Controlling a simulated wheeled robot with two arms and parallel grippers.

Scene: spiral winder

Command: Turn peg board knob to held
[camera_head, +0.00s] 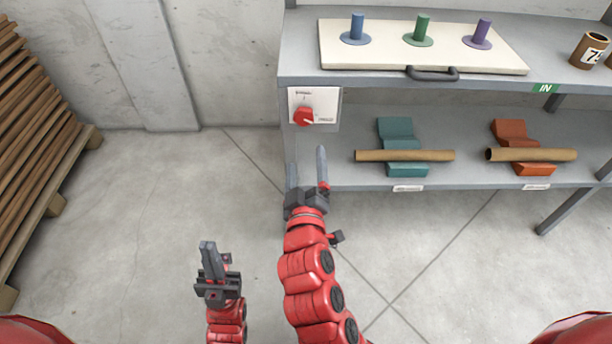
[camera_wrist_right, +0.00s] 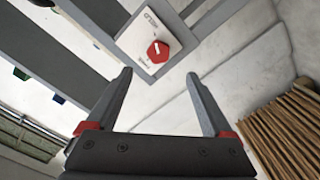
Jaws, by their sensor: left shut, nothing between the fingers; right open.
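The red knob (camera_head: 304,117) sits on a white plate (camera_head: 324,97) at the left front of the shelf unit, below the peg board (camera_head: 476,60). The peg board carries a blue, a green and a purple peg and has a dark handle at its front. My right gripper (camera_head: 308,166) is open and empty, in front of and below the knob, apart from it. In the right wrist view the knob (camera_wrist_right: 158,51) shows beyond the gap between the open fingers (camera_wrist_right: 160,88). My left gripper (camera_head: 208,247) is shut and empty, low over the floor.
On the lower shelf (camera_head: 342,180), cardboard tubes lie on a teal cradle (camera_head: 396,127) and an orange cradle (camera_head: 512,131). A brown cup-like tube (camera_head: 589,49) stands at the upper right. Stacked wooden strips (camera_head: 35,130) stand at the left. The floor between is clear.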

